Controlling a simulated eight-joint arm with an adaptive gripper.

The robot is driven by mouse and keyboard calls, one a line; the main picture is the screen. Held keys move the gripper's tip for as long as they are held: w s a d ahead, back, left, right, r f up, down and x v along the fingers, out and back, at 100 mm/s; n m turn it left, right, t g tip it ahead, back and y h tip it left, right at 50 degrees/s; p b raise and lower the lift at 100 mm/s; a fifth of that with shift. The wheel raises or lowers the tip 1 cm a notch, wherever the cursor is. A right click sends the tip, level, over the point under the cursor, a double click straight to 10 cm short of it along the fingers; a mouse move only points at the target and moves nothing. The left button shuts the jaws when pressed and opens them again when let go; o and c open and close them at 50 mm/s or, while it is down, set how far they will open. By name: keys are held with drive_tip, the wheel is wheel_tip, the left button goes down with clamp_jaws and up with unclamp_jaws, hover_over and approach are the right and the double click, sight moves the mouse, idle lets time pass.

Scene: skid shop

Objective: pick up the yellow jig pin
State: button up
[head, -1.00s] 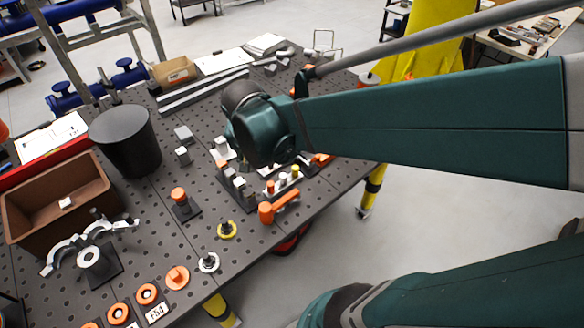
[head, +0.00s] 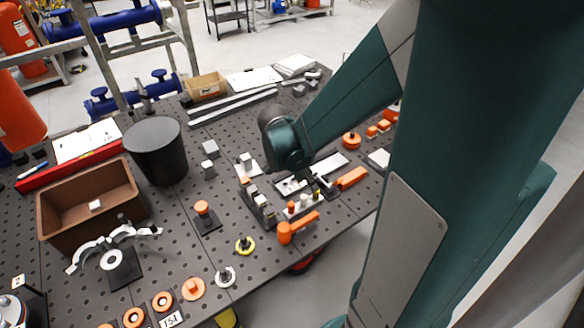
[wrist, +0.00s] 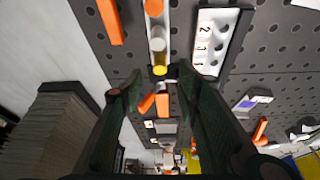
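The yellow jig pin (head: 316,193) stands at the right end of a light block, in a row with an orange pin (head: 291,208) and a whitish pin (head: 304,200). In the wrist view the yellow pin (wrist: 159,70) appears between my two fingertips, at the near end of the row. My gripper (wrist: 159,76) is open, its dark green fingers spread on either side of the pin. I see no contact, and the height gap is hard to tell. In the head view the fingers are mostly hidden behind my wrist and small parts.
An orange clamp handle (head: 298,227) lies in front of the pin block, and another orange handle (head: 352,178) lies to its right. Grey blocks (head: 262,206) stand close on the left. A white numbered plate (wrist: 213,40) lies beside the row. A black bin (head: 155,152) stands farther left.

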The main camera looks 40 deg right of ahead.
sight(316, 195)
drive_tip(key=shift+d+f+m, duration=0.35)
drive_tip(key=shift+d+m, duration=0.05)
drive_tip(key=shift+f, duration=0.1)
drive_tip(key=shift+x, duration=1.2)
drive_tip(key=shift+d+f, duration=0.1)
drive_tip(key=shift+b+x, duration=0.3)
drive_tip(key=shift+x, duration=2.15)
drive_tip(key=shift+d, duration=0.1)
drive_tip(key=c, duration=1)
